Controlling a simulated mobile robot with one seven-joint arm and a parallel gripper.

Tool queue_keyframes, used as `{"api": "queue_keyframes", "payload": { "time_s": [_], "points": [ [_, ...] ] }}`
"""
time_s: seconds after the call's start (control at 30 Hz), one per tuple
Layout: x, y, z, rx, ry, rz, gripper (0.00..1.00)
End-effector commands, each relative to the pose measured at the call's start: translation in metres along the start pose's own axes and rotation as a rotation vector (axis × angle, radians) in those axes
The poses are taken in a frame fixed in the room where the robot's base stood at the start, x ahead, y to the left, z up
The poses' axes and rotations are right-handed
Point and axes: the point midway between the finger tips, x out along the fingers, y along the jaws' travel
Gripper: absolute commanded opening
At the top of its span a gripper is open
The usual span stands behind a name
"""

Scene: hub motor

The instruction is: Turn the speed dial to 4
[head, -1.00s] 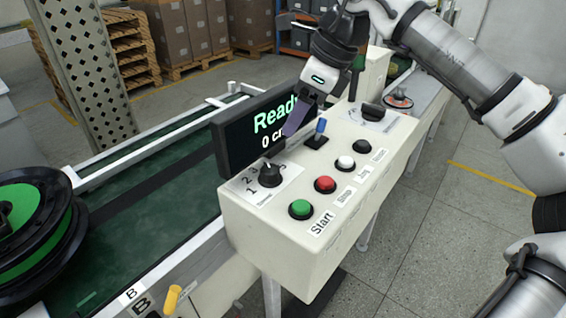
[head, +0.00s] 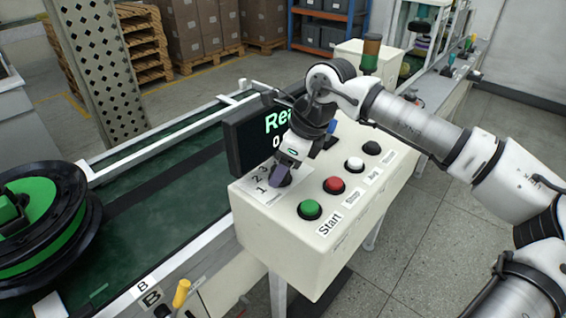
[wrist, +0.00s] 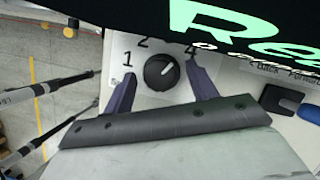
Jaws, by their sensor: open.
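The speed dial (wrist: 160,71) is a round black knob on a white label plate. In the wrist view its white mark points up and to the right. The numerals 1, 2 and 4 show around it; the display's edge covers where 3 is. My gripper (wrist: 159,72) is open, with one purple finger on each side of the dial. I cannot tell whether the fingers touch it. In the head view my gripper (head: 279,180) is down over the dial, which it mostly hides.
The display (head: 250,140), reading "Ready", stands close behind the dial. Green (head: 310,209), red (head: 334,185), white and black buttons line the front of the control box (head: 300,245). A blue-handled switch (wrist: 290,100) is to the right. A conveyor runs behind.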

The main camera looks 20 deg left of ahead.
Motion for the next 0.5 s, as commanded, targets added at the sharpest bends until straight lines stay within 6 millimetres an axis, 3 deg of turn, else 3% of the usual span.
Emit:
{"api": "queue_keyframes", "payload": {
  "time_s": [0.27,0.5],
  "points": [
    [0.0012,0.0001,0.0001,0.000,0.000,0.000,0.56],
    [0.0009,0.0000,0.0001,0.000,0.000,0.000,0.25]
  ]
}}
